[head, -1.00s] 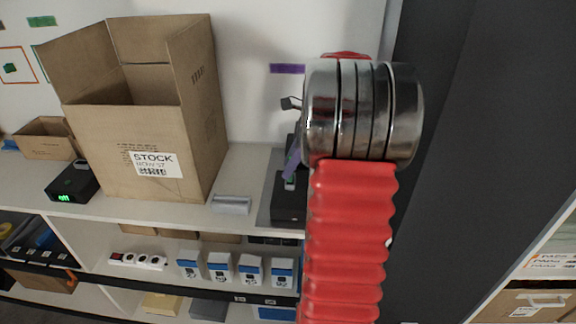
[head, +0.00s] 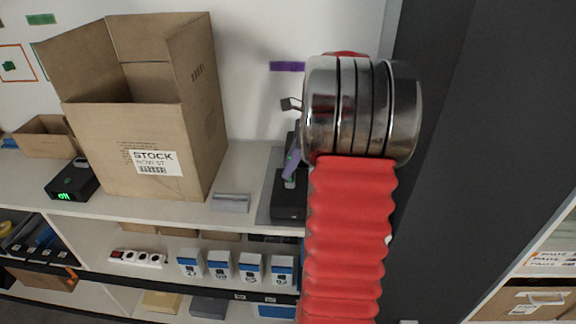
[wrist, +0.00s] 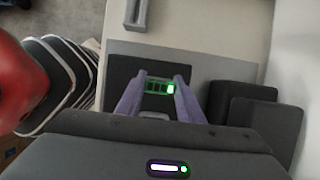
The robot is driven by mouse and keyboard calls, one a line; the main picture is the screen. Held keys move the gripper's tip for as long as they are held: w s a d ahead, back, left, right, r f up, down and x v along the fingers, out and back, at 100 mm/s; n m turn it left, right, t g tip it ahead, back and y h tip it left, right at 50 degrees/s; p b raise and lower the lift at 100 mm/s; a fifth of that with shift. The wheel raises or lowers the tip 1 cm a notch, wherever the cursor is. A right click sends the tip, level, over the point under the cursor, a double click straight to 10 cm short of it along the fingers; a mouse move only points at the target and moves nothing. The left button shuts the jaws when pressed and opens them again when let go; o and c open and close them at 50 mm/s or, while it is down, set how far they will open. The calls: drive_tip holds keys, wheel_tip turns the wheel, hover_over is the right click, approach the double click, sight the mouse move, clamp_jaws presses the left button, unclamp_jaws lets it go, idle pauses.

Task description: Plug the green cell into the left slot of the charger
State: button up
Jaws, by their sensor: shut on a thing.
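My gripper (wrist: 160,82) has two purple fingers, shut on the green cell (wrist: 154,87), a small block with a bright green edge, dark segments and a lit spot. A dark flat-topped block (wrist: 121,69) lies behind and to the left of the cell in the wrist view; it may be the charger, but no slot can be made out. I cannot tell whether the cell touches it. In the head view a purple finger (head: 291,164) shows above the black block (head: 289,206), partly hidden by my red arm. The cell is not clear there.
Darker blocks (wrist: 236,100) stand close to the right of my gripper in the wrist view. A grey holder (head: 231,203) lies on the shelf, left of the black block. A large open carton (head: 120,135) and a black device with green digits (head: 72,184) stand farther left.

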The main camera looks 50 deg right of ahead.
drive_tip(key=shift+f, duration=0.5)
idle(0.7)
drive_tip(key=o, duration=1.4)
drive_tip(key=v, duration=1.3)
drive_tip(key=shift+s+d+r, duration=0.1)
drive_tip(key=shift+s+r, duration=0.05)
drive_tip(key=shift+r, duration=0.15)
